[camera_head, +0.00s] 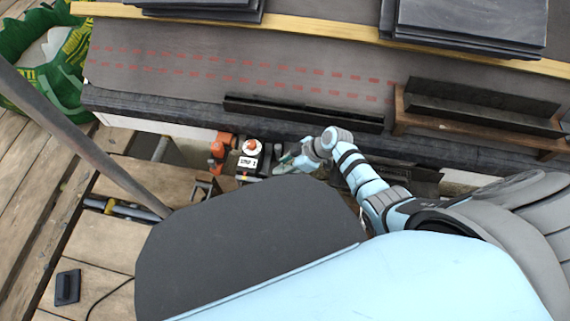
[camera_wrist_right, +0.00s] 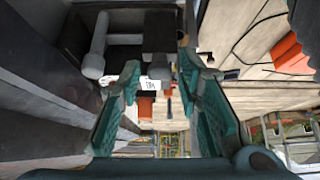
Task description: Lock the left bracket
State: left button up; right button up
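A small machine (camera_head: 250,151) with a white round top, an orange knob and a black-and-white label stands at the roof's lower edge. An orange part (camera_head: 221,145) sits just left of it. Which part is the left bracket, and whether it is locked, I cannot tell. My left gripper is not in view.
A long black strip (camera_head: 300,112) lies along the roof's lower part. A wooden holder (camera_head: 399,108) with dark pieces is at right. Slate stacks (camera_head: 470,25) rest above. A diagonal pole (camera_head: 80,140) crosses the plank deck (camera_head: 95,238) at left.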

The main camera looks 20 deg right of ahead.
jog(key=shift+r, duration=0.1)
jog(key=v, duration=1.2)
jog(key=shift+s+a, duration=0.1)
jog(key=shift+a, duration=0.05)
